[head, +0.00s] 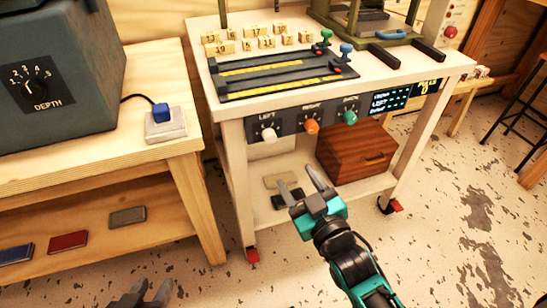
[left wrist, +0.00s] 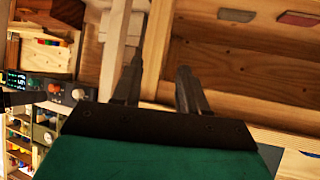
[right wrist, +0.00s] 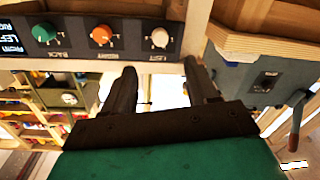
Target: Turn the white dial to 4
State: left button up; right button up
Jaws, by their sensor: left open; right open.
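The white dial (head: 268,135) sits on the dark front panel under the cart top, labelled LEFT. It also shows upside down in the right wrist view (right wrist: 160,38) and at the left of the left wrist view (left wrist: 78,94). Its setting is too small to read. My right gripper (head: 300,180) is open and empty, below and to the right of the dial in the head view, apart from it. My left gripper (head: 146,290) is open and empty at the bottom edge of the head view, well away from the dial.
An orange dial (head: 311,127) and a green dial (head: 349,117) share the panel, with a lit display (head: 391,101) beside them. A wooden drawer box (head: 356,158) stands on the lower shelf. A grey machine with a DEPTH dial (head: 37,83) stands on the left bench.

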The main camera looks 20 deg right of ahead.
aim_at(272, 140)
jog(key=w+b, duration=0.1)
jog(key=w, duration=0.2)
jog(key=w+b, duration=0.1)
jog(key=w, duration=0.3)
jog(key=w+a, duration=0.1)
jog(key=w, duration=0.3)
jog(key=shift+w+b, duration=0.1)
jog(key=shift+b, duration=0.3)
pick_arm(q)
jog(key=shift+w+d+f, duration=0.1)
jog(key=shift+d+f, duration=0.5)
jog(key=shift+f, duration=0.2)
pick_arm(e)
jog(key=shift+w+a, duration=0.15)
jog(key=shift+w, duration=0.7)
jog(key=shift+c, duration=0.4)
jog(key=c, duration=1)
pick_arm(q)
jog(key=shift+a, duration=0.1)
